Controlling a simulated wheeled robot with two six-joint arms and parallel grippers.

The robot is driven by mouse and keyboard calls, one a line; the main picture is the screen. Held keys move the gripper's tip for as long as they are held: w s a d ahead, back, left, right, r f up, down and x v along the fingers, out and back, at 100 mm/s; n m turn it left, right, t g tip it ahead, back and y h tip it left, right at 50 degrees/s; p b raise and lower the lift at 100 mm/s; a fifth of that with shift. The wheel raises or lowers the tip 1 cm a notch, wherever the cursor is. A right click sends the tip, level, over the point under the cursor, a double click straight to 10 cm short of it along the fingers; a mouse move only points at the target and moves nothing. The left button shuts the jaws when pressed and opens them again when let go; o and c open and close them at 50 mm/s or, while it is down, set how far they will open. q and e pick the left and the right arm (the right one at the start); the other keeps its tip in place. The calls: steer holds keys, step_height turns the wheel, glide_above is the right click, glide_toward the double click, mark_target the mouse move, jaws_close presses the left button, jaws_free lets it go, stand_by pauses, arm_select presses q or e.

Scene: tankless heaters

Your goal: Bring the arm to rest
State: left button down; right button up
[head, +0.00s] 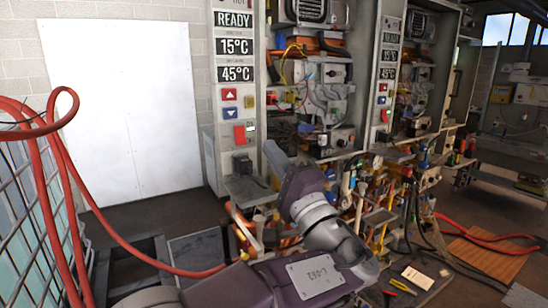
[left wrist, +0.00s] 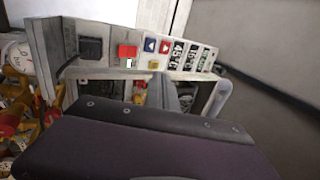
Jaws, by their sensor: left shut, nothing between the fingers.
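My left arm reaches up from the bottom of the head view, with a purple and grey wrist. Its left gripper (head: 274,156) is shut and empty, in front of the nearer heater's control panel (head: 236,160). In the left wrist view the grey fingers (left wrist: 165,92) stick out past my purple wrist housing, towards the panel. The panel has a red button (head: 239,135), a blue down button (head: 230,113) and a black switch (head: 242,164). Its displays read READY, 15°C and 45°C. Whether the fingertips touch anything cannot be told. My right gripper is not in view.
Open heater cabinets with wires and pipes (head: 375,190) stand behind and right of the arm. A second panel (head: 386,70) is further right. A red hose (head: 60,190) loops at the left beside a wire cage (head: 30,230). A white board (head: 125,110) leans on the wall.

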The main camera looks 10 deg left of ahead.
arm_select(q)
steer(key=w+a+n+g+y+p, duration=0.1)
steer(key=a+n+g+y, duration=0.3)
steer(key=a, duration=0.8)
steer(key=s+a+f+g+h, duration=0.4)
steer(key=a+f+g, duration=0.5)
steer(key=a+f, duration=0.75)
steer(key=s+d+f+n+g+h+p, duration=0.1)
steer(key=s+d+f+g+h, duration=0.15)
steer(key=s+f, duration=0.6)
steer(key=s+d+f+n+g+h+p, duration=0.15)
steer(key=s+f+g+h, duration=0.3)
steer(key=f, duration=0.75)
steer(key=s+d+f+n+t+h, duration=0.1)
steer(key=d+f+n+h, duration=0.1)
steer(key=d, duration=0.4)
steer(key=s+d+f+n+t+h+b, duration=0.1)
steer(key=d+f+n+h, duration=0.1)
steer(key=d+f+h, duration=0.2)
steer(key=d+f, duration=0.2)
steer(key=d, duration=0.1)
steer(key=shift+s+d+f+h, duration=0.15)
steer(key=shift+s+f+h, duration=0.15)
steer(key=shift+h, duration=0.1)
